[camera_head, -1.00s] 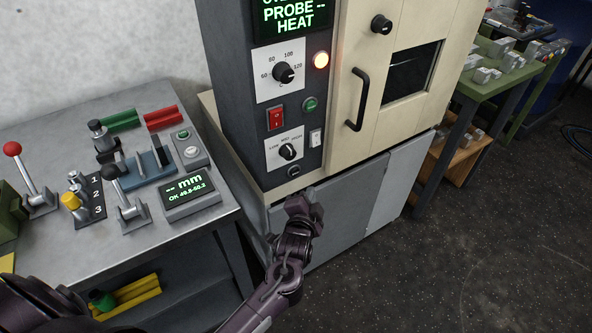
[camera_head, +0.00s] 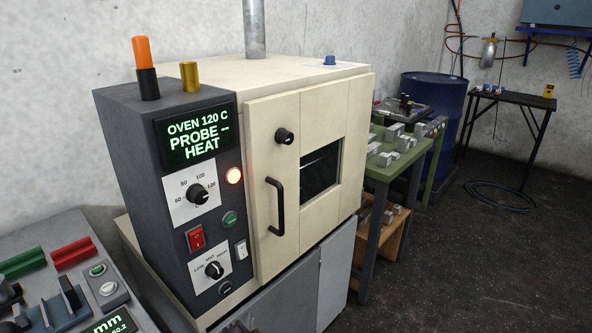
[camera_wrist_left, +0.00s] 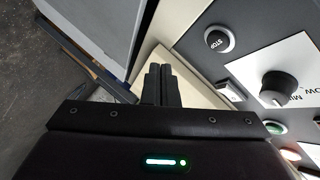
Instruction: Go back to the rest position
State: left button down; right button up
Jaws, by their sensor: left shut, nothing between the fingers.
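My left gripper (camera_wrist_left: 160,85) shows in the left wrist view with its two dark fingers shut together and nothing between them. It is in front of the lower part of the oven's control panel. In the head view only a small dark piece of it (camera_head: 237,327) shows at the bottom edge, below the panel. The oven (camera_head: 300,190) is cream with a dark control panel (camera_head: 160,140) reading "OVEN 120 C PROBE -- HEAT". Its door is shut and an orange lamp (camera_head: 234,176) is lit. My right gripper is in neither view.
A grey bench (camera_head: 20,225) with fixtures and an mm readout (camera_head: 108,326) stands at the left. A green table (camera_head: 392,172) with metal blocks stands right of the oven, a blue drum (camera_head: 435,105) behind it.

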pick_arm(q)
jog(key=s+a+f+n+g, duration=0.1)
jog(key=s+f+g, duration=0.1)
jog(key=s+f, duration=0.5)
jog(key=s+f+n+g+h, duration=0.15)
jog(key=s+f, duration=0.25)
jog(key=f, duration=0.7)
jog(key=s+a+f+g, duration=0.1)
jog(key=s+f+g, duration=0.2)
jog(key=s+f, duration=0.35)
jog(key=s+a+f+n+g, duration=0.1)
jog(key=s+f+g, duration=0.1)
jog(key=s+f, duration=0.3)
jog(key=s+a+f+n+g, duration=0.2)
jog(key=s+f, duration=0.4)
jog(key=s, duration=0.8)
jog(key=s+a+f+n+g, duration=0.2)
jog(key=s+f, duration=0.3)
jog(key=s, duration=0.5)
jog(key=shift+a+f+g, duration=0.25)
jog(key=shift+f+g, duration=0.15)
jog(key=shift+g, duration=0.15)
jog(key=shift+w, duration=0.15)
